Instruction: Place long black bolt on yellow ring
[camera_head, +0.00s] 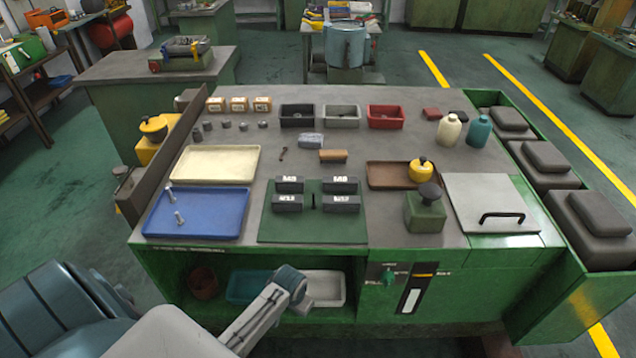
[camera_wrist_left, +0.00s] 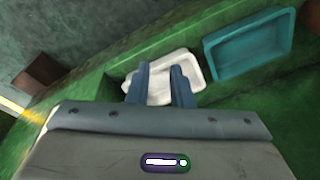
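My left arm comes in low in the head view, its wrist (camera_head: 288,282) in front of the bench's open shelf. In the wrist view my left gripper (camera_wrist_left: 160,68) is open and empty, with a gap between its two blue-grey fingers. My right gripper is not in view. A small dark bolt-like piece (camera_head: 283,153) lies on the bench top; I cannot tell if it is the long black bolt. A short black upright piece (camera_head: 314,201) stands on the green mat (camera_head: 312,227). Two silver bolts stand in the blue tray (camera_head: 215,218). I cannot make out a yellow ring.
A white tray (camera_head: 325,288) and a teal tray (camera_head: 246,287) sit on the lower shelf; the wrist view shows the white tray (camera_wrist_left: 195,61) behind the fingers. The bench top holds a cream tray (camera_head: 225,164), three small bins, bottles (camera_head: 450,129) and a yellow knobbed pot (camera_head: 421,169).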

